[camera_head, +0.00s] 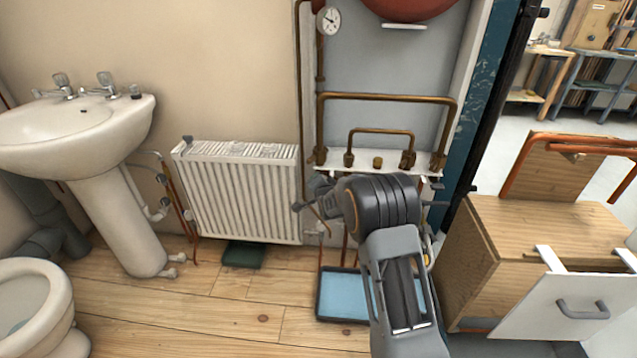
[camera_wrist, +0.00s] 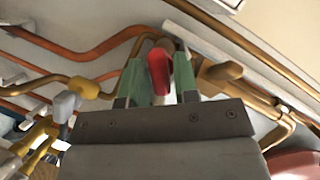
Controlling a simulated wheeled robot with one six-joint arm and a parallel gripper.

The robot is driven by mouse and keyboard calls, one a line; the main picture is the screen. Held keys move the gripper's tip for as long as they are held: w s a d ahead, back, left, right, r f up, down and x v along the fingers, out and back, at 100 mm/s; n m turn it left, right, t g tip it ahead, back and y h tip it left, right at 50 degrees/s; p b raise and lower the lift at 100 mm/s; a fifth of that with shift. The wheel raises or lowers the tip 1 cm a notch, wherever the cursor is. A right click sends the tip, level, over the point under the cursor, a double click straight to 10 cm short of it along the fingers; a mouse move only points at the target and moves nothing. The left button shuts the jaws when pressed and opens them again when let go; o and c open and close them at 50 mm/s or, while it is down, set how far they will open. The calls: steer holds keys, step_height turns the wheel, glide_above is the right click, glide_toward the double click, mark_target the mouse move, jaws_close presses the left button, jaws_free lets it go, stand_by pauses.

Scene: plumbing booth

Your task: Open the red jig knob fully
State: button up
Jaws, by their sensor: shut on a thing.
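In the wrist view, the red knob (camera_wrist: 158,72) sits between the two green-padded fingers of my gripper (camera_wrist: 158,88). The fingers are shut on it, one on each side. The knob lies close to a brass pipe and fitting. In the head view, my arm (camera_head: 385,205) reaches toward the pipework below the white shelf and hides the red knob and my fingertips. How far the knob is turned I cannot tell.
Copper pipes and brass fittings (camera_wrist: 222,72) run close around my gripper. A grey-capped valve (camera_wrist: 66,104) is at left. In the head view, a radiator (camera_head: 240,195) stands left, a blue tray (camera_head: 343,296) lies below, and a wooden cabinet (camera_head: 520,230) stands right.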

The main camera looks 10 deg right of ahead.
steer(key=shift+r+n+g+h+p, duration=0.2)
steer(key=shift+n+g+h+p, duration=0.3)
steer(key=shift+n, duration=0.6)
steer(key=n+p, duration=0.1)
steer(key=h+p, duration=0.1)
steer(key=p, duration=0.1)
steer(key=shift+a+r+n+g, duration=0.1)
steer(key=shift+r+n+g, duration=0.1)
steer(key=shift+n+g, duration=0.15)
steer(key=n+h+p, duration=0.1)
steer(key=n+p, duration=0.1)
steer(key=p, duration=0.3)
steer(key=shift+w+n+g+h+p, duration=0.1)
steer(key=shift+n+g+h+p, duration=0.2)
steer(key=shift+n+h, duration=0.1)
steer(key=shift+f+n+h+p, duration=0.25)
steer(key=shift+n+p, duration=0.2)
steer(key=shift+p, duration=0.55)
steer(key=o, duration=0.7)
steer(key=shift+o, duration=0.2)
